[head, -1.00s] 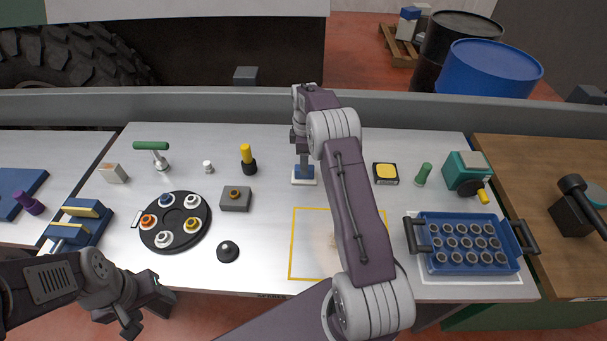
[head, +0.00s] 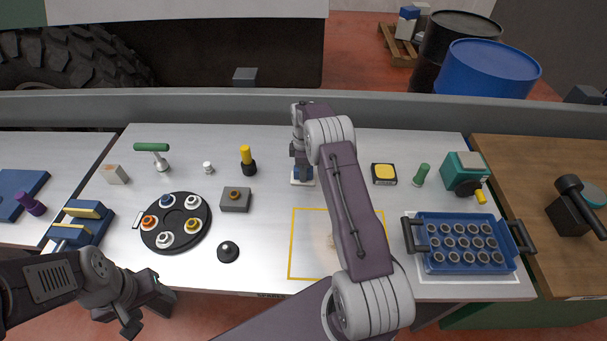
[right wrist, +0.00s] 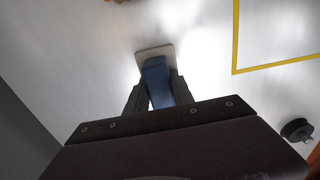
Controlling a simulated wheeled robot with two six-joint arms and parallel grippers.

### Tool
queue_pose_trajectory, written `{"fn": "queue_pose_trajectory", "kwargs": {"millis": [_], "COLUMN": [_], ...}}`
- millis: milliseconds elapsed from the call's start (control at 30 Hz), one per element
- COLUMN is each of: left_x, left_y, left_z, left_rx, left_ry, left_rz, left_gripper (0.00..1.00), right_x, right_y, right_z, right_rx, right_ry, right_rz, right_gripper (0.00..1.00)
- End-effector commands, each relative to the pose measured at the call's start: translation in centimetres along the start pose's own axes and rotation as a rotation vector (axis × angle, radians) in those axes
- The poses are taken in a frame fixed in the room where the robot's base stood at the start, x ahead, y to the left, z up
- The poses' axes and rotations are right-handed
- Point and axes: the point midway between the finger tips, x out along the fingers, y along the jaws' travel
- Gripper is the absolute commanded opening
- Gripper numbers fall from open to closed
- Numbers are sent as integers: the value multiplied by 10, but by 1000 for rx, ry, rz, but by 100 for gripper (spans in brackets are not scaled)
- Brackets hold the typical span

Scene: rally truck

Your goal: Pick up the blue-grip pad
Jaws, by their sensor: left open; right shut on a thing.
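The blue-grip pad (head: 303,174) has a blue block handle on a pale square base. It is upright at the middle back of the white bench. My right gripper (head: 301,165) reaches down over it and is shut on the blue grip. In the right wrist view the blue grip (right wrist: 155,74) is between the two fingers (right wrist: 154,92), with the pale base beyond the fingertips. I cannot tell whether the base touches the bench. My left gripper (head: 142,306) is open and empty, in front of the bench's front edge at the lower left.
A yellow-outlined square (head: 303,277) is marked on the bench, partly behind my right arm. A blue crate (head: 430,262) of several grey cylinders stands at right. A black round tray (head: 184,243), a grey block (head: 235,205) and a yellow-topped peg (head: 246,158) are left.

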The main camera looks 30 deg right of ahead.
Motion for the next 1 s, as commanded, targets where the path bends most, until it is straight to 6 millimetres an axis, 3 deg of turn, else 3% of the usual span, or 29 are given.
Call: {"fn": "queue_pose_trajectory", "kwargs": {"millis": [167, 400, 500, 833, 867, 933, 967, 1000], "left_x": [4, 9, 9, 9, 9, 9, 9, 9], "left_y": [0, 0, 0, 0, 0, 0, 0, 0], "left_z": [0, 1, 1, 1, 1, 1, 1, 1], "left_rx": [0, 0, 0, 0, 0, 0, 0, 0], "left_ry": [0, 0, 0, 0, 0, 0, 0, 0], "left_rz": [0, 0, 0, 0, 0, 0, 0, 0], "left_gripper": [60, 60, 60, 60, 60, 60, 60, 60], "right_x": [-20, -77, -92, -101, -101, -100, -100, -100], "right_y": [1, 1, 1, 0, 0, 0, 0, 0], "right_z": [0, 0, 0, 0, 0, 0, 0, 0], "right_rx": [0, 0, 0, 0, 0, 0, 0, 0], "right_ry": [1, 1, 0, 0, 0, 0, 0, 0], "right_rz": [5, 5, 2, 0, 0, 0, 0, 0], "right_gripper": [0, 0, 0, 0, 20, 1, 0, 18]}}
